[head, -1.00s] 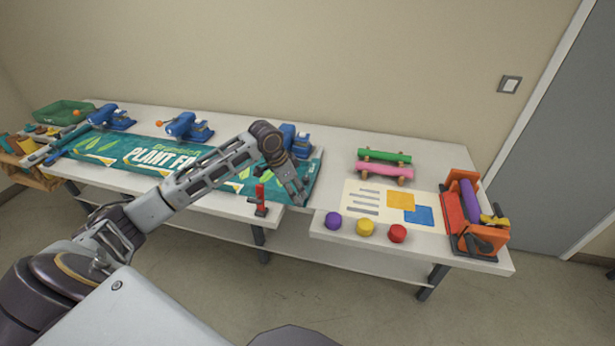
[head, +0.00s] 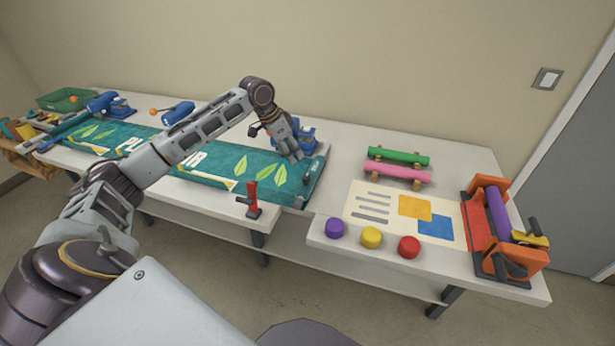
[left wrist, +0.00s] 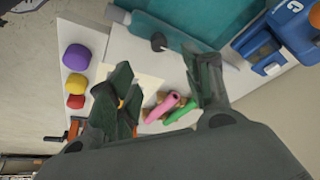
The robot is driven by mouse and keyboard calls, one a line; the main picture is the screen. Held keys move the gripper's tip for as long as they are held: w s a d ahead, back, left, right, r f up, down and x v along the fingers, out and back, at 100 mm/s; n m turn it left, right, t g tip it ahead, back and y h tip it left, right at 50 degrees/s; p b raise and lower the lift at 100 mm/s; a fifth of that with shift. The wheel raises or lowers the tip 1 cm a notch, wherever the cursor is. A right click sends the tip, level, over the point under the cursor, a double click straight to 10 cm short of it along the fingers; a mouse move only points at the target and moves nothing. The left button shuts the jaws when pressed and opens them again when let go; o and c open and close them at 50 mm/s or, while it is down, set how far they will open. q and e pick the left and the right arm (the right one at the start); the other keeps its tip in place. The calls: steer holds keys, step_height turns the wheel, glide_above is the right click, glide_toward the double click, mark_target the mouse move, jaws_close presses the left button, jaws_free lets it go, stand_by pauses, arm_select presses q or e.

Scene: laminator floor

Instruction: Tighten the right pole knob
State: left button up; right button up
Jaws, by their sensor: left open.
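The teal banner (head: 215,163) lies flat on the long table, with the right pole (head: 316,178) along its right end. A small dark knob (head: 306,178) shows at this pole. My left gripper (head: 291,151) is over the banner's right end, just up and left of the knob in the head view. In the left wrist view its fingers (left wrist: 163,88) are apart with nothing held between them, and the knob is beyond them. My right gripper is not in view.
A blue machine (head: 306,135) stands behind the pole. A red-handled clamp (head: 252,200) is at the front edge. To the right are purple, yellow and red knobs (head: 371,238), a printed sheet (head: 375,212), green and pink rolls (head: 398,172) and an orange roller machine (head: 490,237).

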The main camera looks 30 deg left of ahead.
mark_target(306, 177)
arm_select(q)
steer(key=x, duration=1.2)
steer(key=shift+x, duration=0.8)
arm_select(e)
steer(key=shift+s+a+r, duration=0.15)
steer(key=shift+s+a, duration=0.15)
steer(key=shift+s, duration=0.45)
arm_select(q)
steer(key=c, duration=1)
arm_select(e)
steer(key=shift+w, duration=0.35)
